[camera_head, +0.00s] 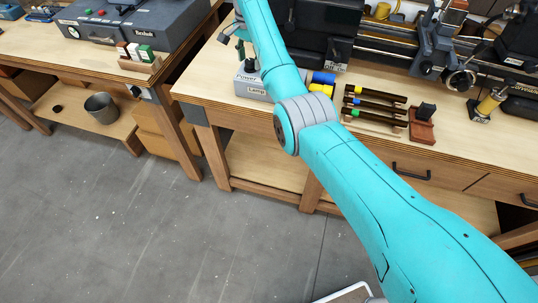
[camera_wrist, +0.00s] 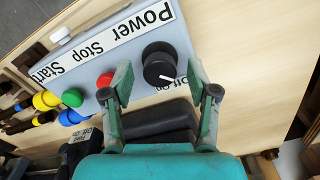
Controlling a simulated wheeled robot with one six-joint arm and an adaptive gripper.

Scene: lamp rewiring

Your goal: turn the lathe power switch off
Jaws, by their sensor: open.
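The pointer aims toward the lower right of the wrist view, near a small off/on label partly covered by the knob. I cannot tell which word it marks. My gripper (camera_wrist: 160,82) is open, with a finger on either side of the knob's near side; contact is not clear.
A red button (camera_wrist: 105,80) and a green button (camera_wrist: 72,97) sit left of the knob. In the head view, tools in dark racks (camera_head: 375,103) lie right of the box. The bench front (camera_head: 215,85) is bare.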

